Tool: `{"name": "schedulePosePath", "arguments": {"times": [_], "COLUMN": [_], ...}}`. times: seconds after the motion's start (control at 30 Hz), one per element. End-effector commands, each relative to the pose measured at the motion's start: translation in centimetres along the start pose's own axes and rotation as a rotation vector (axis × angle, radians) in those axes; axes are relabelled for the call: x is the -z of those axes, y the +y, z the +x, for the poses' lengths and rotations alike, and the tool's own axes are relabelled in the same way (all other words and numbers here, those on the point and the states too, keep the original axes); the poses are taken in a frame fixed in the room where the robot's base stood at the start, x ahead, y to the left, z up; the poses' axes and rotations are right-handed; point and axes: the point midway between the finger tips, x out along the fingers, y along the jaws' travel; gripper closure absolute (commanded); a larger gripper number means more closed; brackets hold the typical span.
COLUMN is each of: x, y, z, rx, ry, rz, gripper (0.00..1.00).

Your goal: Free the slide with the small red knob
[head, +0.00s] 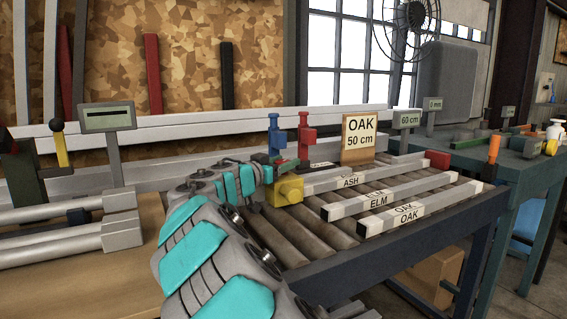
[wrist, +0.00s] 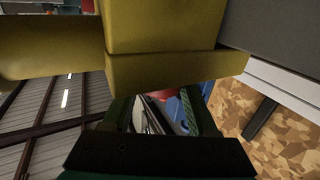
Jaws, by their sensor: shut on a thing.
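My gripper (head: 266,164) reaches to the near end of the roller bench, beside a yellow block (head: 285,191). In the wrist view its dark green fingers (wrist: 160,108) show below the large yellow block (wrist: 165,45). A small red part (wrist: 162,94), which looks like the red knob, shows between the fingers, mostly hidden; the gripper appears shut on it. A blue part (wrist: 186,115) shows behind it. In the head view a blue upright clamp (head: 273,133) and a red upright clamp (head: 306,135) stand just behind the gripper. The slide itself is hard to make out.
Bars labelled ash (head: 350,182), elm (head: 378,198) and oak (head: 407,214) lie on the rollers. A red block (head: 438,159) sits at the far right of the bench. An "OAK 50 cm" sign (head: 359,138) stands behind.

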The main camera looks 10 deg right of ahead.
Motion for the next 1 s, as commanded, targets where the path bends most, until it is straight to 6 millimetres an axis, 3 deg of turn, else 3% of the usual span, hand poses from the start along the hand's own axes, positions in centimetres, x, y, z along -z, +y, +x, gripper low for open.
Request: {"name": "schedulePosePath", "arguments": {"times": [0.07, 0.4, 0.77, 1.0], "x": [0.00, -0.01, -0.43, -0.83], "y": [-0.01, -0.02, 0.11, 0.25], "z": [-0.01, -0.01, 0.02, 0.02], "rx": [0.000, 0.000, 0.043, 0.165], "ry": [0.000, 0.000, 0.002, 0.004], "rz": [0.000, 0.000, 0.001, 0.002], "gripper": [0.57, 0.96, 0.97, 0.97]}}
